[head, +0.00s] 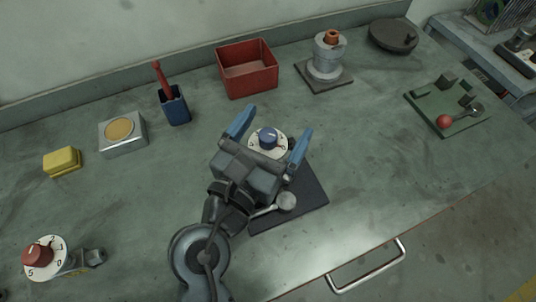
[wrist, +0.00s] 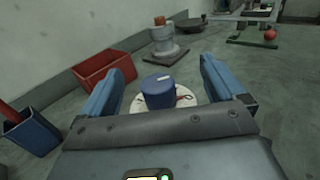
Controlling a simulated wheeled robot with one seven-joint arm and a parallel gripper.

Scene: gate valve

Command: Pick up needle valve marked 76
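A valve with a blue knob (head: 267,138) on a round white dial stands on a dark mat (head: 312,198). My gripper (head: 277,122) is open, its blue fingers spread on either side of this knob. In the wrist view the blue knob (wrist: 158,94) shows between the fingers, with clear space on both sides. The dial's lower part and most of the valve body are hidden by my gripper. A second valve with a red knob (head: 38,256) and numbered white dial lies at the lower left. I cannot read a 76 on either one.
A round grey metal piece (head: 286,201) lies on the mat near my gripper. Behind stand a red bin (head: 248,82), a blue holder (head: 174,107), a grey flanged piece (head: 327,62) and a metal box (head: 122,134).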

